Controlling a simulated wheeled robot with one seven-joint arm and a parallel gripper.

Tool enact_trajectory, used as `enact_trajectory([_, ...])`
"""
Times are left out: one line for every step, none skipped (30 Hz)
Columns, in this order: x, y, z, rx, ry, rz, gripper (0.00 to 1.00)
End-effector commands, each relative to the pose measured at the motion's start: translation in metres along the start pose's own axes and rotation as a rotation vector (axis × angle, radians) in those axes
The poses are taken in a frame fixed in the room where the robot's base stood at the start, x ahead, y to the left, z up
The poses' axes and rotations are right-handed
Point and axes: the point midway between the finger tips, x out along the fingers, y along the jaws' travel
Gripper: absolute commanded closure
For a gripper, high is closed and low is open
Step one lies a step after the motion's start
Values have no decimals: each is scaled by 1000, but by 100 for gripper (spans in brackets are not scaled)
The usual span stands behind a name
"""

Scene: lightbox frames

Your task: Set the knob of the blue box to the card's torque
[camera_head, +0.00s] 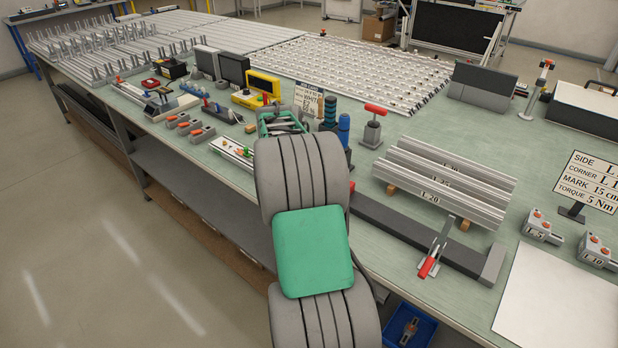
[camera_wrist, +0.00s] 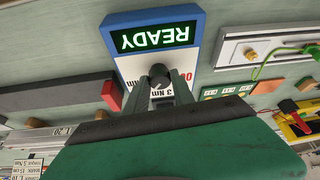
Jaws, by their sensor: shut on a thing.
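The blue box (camera_wrist: 195,52) shows in the wrist view with a lit display reading READY, upside down in the picture. Its dark round knob (camera_wrist: 160,72) sits on the white face below the display. My gripper (camera_wrist: 160,82) is shut on the knob, one finger on each side. A "3 Nm" label is visible between the fingers; the other markings are partly covered, and I cannot tell the knob's setting. In the head view the card (camera_head: 590,182) at the right reads torque 5 Nm, mark 15 cm. My arm hides the box there.
In the wrist view a red block (camera_wrist: 110,95) and a grey bar (camera_wrist: 60,97) lie left of the box, and a pale rail (camera_wrist: 265,50) lies right. In the head view, stacked profiles (camera_head: 445,182) and a red-handled clamp (camera_head: 430,262) stand right of my arm.

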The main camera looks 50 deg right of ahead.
Motion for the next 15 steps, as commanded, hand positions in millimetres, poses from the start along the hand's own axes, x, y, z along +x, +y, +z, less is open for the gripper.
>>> enact_trajectory([-1,-2,0,28,1,11,100])
enact_trajectory([-1,-2,0,47,1,19,100])
enact_trajectory([0,-2,0,72,0,29,100])
enact_trajectory([-1,-2,0,89,0,36,100])
enact_trajectory([-1,-2,0,106,1,43,100])
enact_trajectory([-1,-2,0,125,1,51,100])
enact_trajectory([-1,-2,0,139,1,57,100])
enact_trajectory([0,-2,0,152,1,62,100])
enact_trajectory([-1,-2,0,166,1,68,100])
enact_trajectory([-1,-2,0,175,1,72,100])
enact_trajectory([-1,-2,0,185,1,76,100])
enact_trajectory([-1,-2,0,196,1,80,100])
enact_trajectory([-1,-2,0,202,0,83,100])
enact_trajectory([-1,-2,0,207,0,85,100])
enact_trajectory([0,-2,0,213,1,87,100])
